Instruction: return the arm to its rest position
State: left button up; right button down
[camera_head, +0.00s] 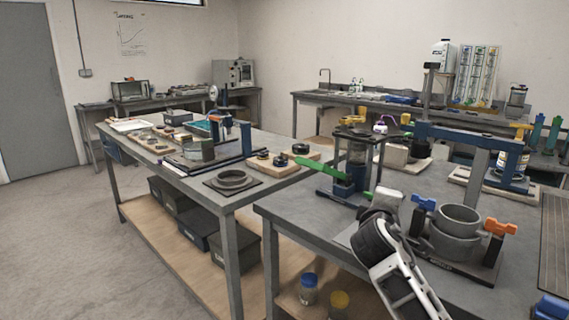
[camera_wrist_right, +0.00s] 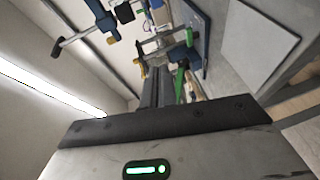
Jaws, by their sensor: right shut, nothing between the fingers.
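My right arm (camera_head: 390,255) reaches up from the bottom of the head view, over the front edge of the near bench. Its gripper (camera_wrist_right: 160,75) shows in the wrist view with its dark fingers together and nothing held. A lever frame with a green lever (camera_head: 320,173) stands just beyond the arm; the lever points up and left. The green lever also shows beside the fingers in the wrist view (camera_wrist_right: 180,82); I cannot tell the gap between them. My left gripper is out of view.
Right of my arm, a fixture with grey rings (camera_head: 459,220) has blue and orange handles. Behind it stands a blue arch frame (camera_head: 470,138). The second bench (camera_head: 255,193) holds a flat ring and wooden blocks. The floor at left (camera_head: 60,240) is clear.

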jog(key=s+a+f+m+g+y, duration=0.1)
jog(key=s+a+f+y, duration=0.15)
jog(key=s+f, duration=0.55)
jog(key=s+a+f+m+g+y, duration=0.1)
jog(key=s+a+f+y, duration=0.3)
jog(key=f, duration=0.8)
jog(key=s+f+m+g+y, duration=0.1)
jog(key=s+f+m, duration=0.3)
jog(key=s, duration=0.7)
jog(key=s+f+m+g+y, duration=0.1)
jog(key=s+f+m+y, duration=0.1)
jog(key=s, duration=1)
jog(key=shift+s+a+f+m, duration=0.15)
jog(key=shift+a+f+m, duration=0.25)
jog(key=shift+f+m, duration=0.5)
